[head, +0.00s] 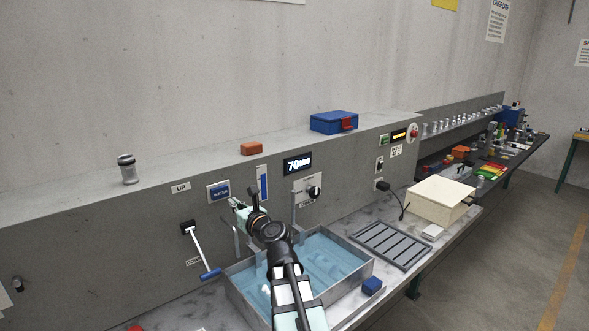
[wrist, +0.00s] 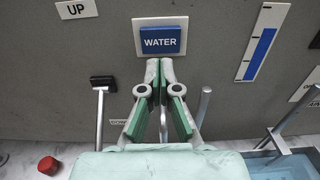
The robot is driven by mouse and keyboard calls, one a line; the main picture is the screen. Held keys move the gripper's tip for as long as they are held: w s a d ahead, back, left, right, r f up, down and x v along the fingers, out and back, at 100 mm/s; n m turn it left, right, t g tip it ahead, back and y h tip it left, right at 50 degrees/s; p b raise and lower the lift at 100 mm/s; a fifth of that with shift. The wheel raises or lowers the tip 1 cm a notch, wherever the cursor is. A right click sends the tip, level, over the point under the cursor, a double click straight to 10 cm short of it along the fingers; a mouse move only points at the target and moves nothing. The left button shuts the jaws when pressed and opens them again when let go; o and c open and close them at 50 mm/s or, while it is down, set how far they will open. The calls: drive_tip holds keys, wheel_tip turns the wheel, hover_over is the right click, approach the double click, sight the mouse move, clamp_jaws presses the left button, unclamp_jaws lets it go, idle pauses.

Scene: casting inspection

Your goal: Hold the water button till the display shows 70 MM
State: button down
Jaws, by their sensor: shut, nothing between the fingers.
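The blue water button (head: 220,192) sits in a white plate on the grey wall panel. In the wrist view the button (wrist: 160,41) reads WATER. In the wrist view the fingertips of my gripper (wrist: 160,62) lie just below the button's lower edge. I cannot tell whether they touch it. A blue level bar (head: 262,183) stands between the button and the display.
A metal tank (head: 367,267) of blue water lies below my arm. A lever with a blue handle (head: 210,273) hangs left of it. A black knob (head: 314,192) is on the panel at right. A slotted rack (head: 393,244) and a pale box (head: 440,199) stand further right.

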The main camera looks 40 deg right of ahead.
drive_tip(key=s, duration=0.5)
drive_tip(key=shift+s+b, duration=0.25)
drive_tip(key=shift+b, duration=0.15)
